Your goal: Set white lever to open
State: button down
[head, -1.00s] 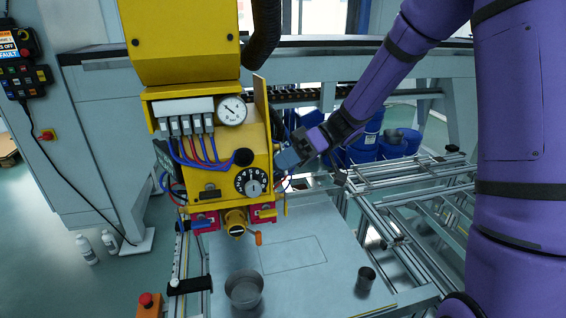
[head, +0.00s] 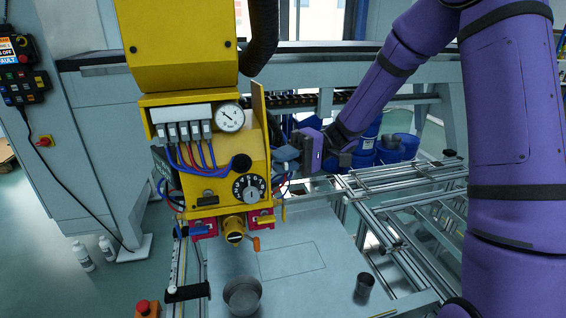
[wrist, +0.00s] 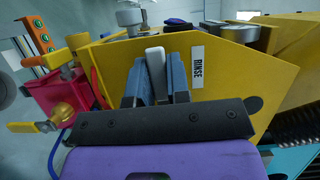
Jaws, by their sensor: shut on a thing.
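The white lever (wrist: 155,66) is on the side face of the yellow housing, beside the black-on-white RINSE label (wrist: 198,67). My gripper (wrist: 157,82) has one blue-grey finger on each side of the lever, closed on it. In the head view, my gripper (head: 286,157) is at the right side of the yellow housing (head: 222,165). The lever itself is hidden there behind the housing's edge. No open marking for the lever can be read.
The housing front carries a gauge (head: 230,117), a numbered black dial (head: 249,188) and a yellow nozzle (head: 234,229). Red fittings with handles sit low on it. A grey cup (head: 243,294) and a small dark cup (head: 364,283) stand on the table below. Metal rails (head: 400,190) lie at right.

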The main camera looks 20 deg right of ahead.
jog(key=shift+r, duration=0.1)
dwell(0.4)
jog(key=c, duration=1.1)
grip_release()
jog(key=v, duration=1.1)
jog(key=shift+s+f, duration=0.1)
jog(key=shift+f, duration=0.1)
jog(key=shift+a, duration=0.1)
